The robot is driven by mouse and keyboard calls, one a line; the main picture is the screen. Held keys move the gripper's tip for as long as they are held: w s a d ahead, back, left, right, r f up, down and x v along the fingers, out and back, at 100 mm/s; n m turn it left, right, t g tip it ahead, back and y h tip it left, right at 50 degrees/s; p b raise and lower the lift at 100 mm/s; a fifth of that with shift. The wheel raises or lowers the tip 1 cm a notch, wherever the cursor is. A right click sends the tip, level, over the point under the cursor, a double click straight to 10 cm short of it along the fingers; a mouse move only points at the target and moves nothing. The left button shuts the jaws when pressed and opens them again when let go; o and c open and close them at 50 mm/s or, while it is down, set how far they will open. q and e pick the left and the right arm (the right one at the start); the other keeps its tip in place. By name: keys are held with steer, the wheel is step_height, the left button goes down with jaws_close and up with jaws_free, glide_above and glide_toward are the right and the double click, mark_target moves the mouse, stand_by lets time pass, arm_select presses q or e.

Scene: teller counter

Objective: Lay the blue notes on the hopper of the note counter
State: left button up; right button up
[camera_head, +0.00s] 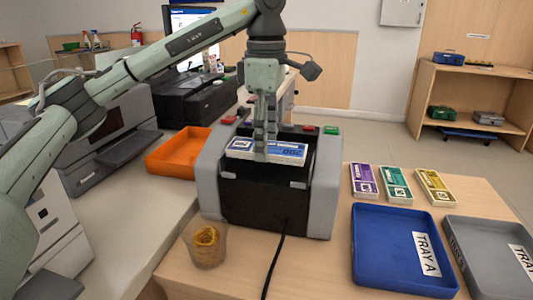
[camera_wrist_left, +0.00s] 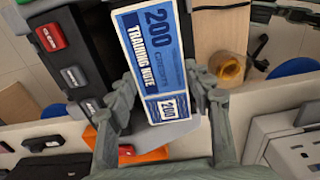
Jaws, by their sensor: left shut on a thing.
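The blue notes (camera_head: 287,152), a banded bundle marked 200, lie roughly level at the top of the note counter (camera_head: 326,190). My left gripper (camera_head: 266,155) points down over the counter and is shut on the blue notes. In the left wrist view its fingers (camera_wrist_left: 163,85) stand on either side of the bundle (camera_wrist_left: 150,45), which reads "TRAINING NOTE". The counter has grey sides and a black middle. I cannot tell whether the bundle touches the hopper, as it hides the surface beneath. My right gripper is not in view.
An orange tray (camera_head: 172,160) lies left of the counter. A cup (camera_head: 206,252) and a black cable (camera_head: 275,265) are in front. Purple (camera_head: 363,180), green (camera_head: 394,184) and yellow (camera_head: 434,187) notes lie right, behind a blue tray (camera_head: 369,250) and a grey tray (camera_head: 478,262).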

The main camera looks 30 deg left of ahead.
arm_select(q)
step_height(320, 180, down, 3)
steer(key=shift+r, duration=0.15)
steer(key=shift+f, duration=0.3)
steer(key=o, duration=1.1)
steer(key=shift+r, duration=0.1)
